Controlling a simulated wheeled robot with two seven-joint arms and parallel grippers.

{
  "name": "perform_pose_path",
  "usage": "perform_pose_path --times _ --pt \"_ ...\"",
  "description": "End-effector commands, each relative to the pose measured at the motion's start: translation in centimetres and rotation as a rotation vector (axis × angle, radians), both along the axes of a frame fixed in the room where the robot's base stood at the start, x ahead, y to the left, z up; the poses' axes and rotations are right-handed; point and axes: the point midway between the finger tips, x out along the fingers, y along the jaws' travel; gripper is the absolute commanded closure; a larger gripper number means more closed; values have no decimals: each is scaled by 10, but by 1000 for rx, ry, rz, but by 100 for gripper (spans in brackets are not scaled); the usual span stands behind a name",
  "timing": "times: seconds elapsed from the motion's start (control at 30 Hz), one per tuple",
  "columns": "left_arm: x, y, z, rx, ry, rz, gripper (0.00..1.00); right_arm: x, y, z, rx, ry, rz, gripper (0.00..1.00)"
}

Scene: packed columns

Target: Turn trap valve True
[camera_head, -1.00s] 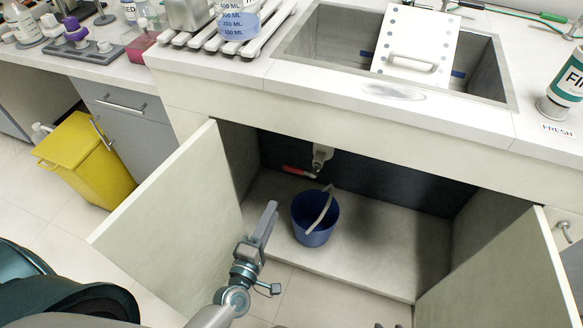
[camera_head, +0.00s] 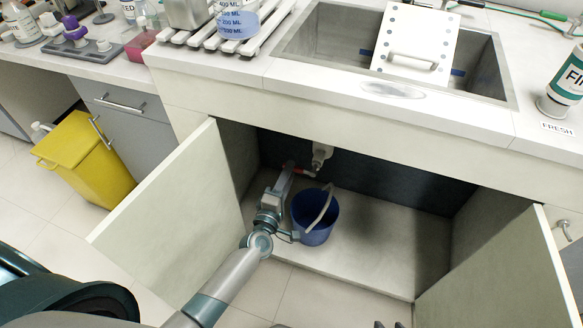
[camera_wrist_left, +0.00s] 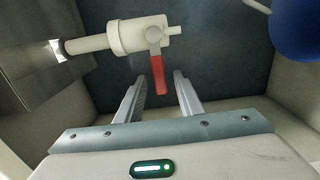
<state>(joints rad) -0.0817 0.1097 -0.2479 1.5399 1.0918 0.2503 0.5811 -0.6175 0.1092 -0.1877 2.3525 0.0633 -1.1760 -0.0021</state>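The trap valve (camera_wrist_left: 143,35) is a white pipe body under the sink with a red lever (camera_wrist_left: 157,75). In the left wrist view the lever points down, its lower end between my open left fingertips (camera_wrist_left: 158,88); I see no clear contact. In the head view my left gripper (camera_head: 288,172) reaches into the cabinet and covers part of the red lever (camera_head: 305,171), beside the white drain pipe (camera_head: 321,153). Only the tips of my right gripper (camera_head: 388,325) show at the bottom edge, set apart.
A blue bucket (camera_head: 312,228) with a pale handle stands on the cabinet floor, just right of my left gripper. The open left door (camera_head: 170,215) and right door (camera_head: 510,270) flank the opening. The cabinet floor to the right (camera_head: 395,245) is clear.

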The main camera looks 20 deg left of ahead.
Motion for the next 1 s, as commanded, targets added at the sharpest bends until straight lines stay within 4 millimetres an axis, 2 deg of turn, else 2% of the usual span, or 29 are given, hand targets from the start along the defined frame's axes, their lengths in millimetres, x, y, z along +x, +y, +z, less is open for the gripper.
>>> perform_pose_path --times 0.1,0.23,0.63,0.67,0.7,0.8,1.0 --pt "16 0 0 1 -1 0 66 1 2 -1 5 -5 2 69" --pt "26 -1 0 1 -1 0 66 2 3 0 9 -14 2 69" --pt "30 -1 0 1 0 0 66 1 4 1 12 -18 4 69" --pt "30 -1 0 1 0 0 70 1 4 1 12 -18 5 69" --pt "30 -1 0 1 0 0 80 1 4 1 11 -17 5 69" --pt "30 -1 0 1 0 0 100 1 4 1 11 -16 5 69" --pt "30 -1 0 2 0 0 100 1 4 1 10 -15 6 69"
